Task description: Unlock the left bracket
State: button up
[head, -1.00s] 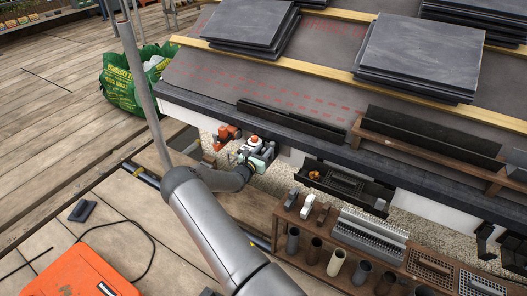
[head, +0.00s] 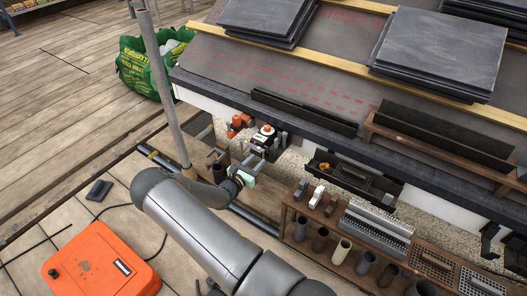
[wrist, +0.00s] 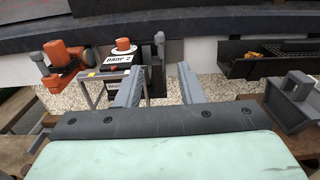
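A black box labelled "DROP 2" with an orange knob on top (head: 264,137) is mounted at the wall below the roof edge. It also shows in the wrist view (wrist: 119,58). To its left is an orange clamp-like fitting with a grey knob (head: 238,124), also in the wrist view (wrist: 64,58). I cannot tell which of these is the left bracket or whether it is locked. My gripper (wrist: 161,72) is open, its two grey fingers apart with nothing between them. In the head view my gripper (head: 256,165) is just in front of the labelled box, apart from it.
A black tray (head: 352,180) hangs on the wall to the right. Below it a wooden rack (head: 297,232) holds tubes and small tools. An upright grey pole (head: 163,90) stands left of the arm. An orange case (head: 98,268) lies on the deck.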

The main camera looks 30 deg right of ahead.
jog(key=shift+v, duration=1.15)
